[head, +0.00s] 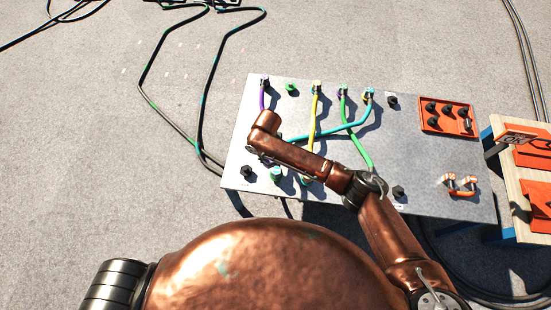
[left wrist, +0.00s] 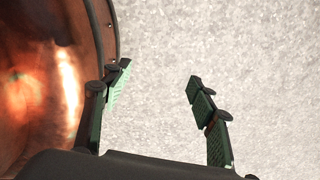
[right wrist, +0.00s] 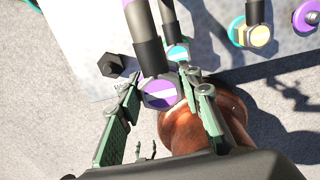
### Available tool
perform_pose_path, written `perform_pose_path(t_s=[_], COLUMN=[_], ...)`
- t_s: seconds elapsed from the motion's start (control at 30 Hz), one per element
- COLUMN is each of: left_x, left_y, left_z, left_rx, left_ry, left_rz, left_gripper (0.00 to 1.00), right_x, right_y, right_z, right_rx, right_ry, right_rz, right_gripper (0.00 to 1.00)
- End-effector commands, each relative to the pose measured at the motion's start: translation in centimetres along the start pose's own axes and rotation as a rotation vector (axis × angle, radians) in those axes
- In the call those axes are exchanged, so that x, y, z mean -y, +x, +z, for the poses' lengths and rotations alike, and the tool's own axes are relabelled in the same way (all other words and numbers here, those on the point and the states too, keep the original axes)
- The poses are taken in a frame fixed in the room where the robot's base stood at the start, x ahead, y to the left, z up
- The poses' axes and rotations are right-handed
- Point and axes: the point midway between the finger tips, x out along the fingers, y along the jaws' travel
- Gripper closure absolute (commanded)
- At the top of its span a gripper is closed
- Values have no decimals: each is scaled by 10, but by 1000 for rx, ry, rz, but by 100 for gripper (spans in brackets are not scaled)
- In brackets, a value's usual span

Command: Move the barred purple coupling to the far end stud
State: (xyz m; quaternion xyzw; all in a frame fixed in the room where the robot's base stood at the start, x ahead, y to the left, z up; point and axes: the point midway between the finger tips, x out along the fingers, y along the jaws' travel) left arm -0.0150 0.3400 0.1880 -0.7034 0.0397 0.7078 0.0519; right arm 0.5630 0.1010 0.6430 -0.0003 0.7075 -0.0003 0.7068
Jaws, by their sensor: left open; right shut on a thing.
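The barred purple coupling (right wrist: 160,92), with a white bar on its face, sits between the fingertips of my right gripper (right wrist: 162,82), which is shut on it. Its dark sleeve and purple cable run up the right wrist view. In the head view my right forearm (head: 300,155) covers this gripper and coupling. A bare black stud (right wrist: 112,65) shows left of the coupling; it stands at the panel's near left corner in the head view (head: 247,171). Another bare black stud (head: 392,101) ends the far row at the right. My left gripper (left wrist: 155,85) is open and empty over the floor.
The grey panel (head: 240,145) carries purple, yellow, green and teal cables. Another purple coupling (head: 265,80) and a green cap (head: 291,88) are at the far left. An orange tray (head: 447,117), an orange handle (head: 460,183) and a wooden bench (head: 505,180) lie right.

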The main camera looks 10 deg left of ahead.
Motion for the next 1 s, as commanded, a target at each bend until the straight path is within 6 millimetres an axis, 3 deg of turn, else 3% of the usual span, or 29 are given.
perform_pose_path(t_s=[0.73,1.0], left_x=[-4,-3], left_y=[44,41], left_z=[22,-15], left_rx=[41,28], left_ry=[0,-17], left_rz=[5,5], left_gripper=[47,47], right_x=[-85,-102], right_y=[6,6], right_z=[0,0], right_rx=[0,0], right_ry=[-2,0], right_rz=[1,1], right_gripper=[96,96])
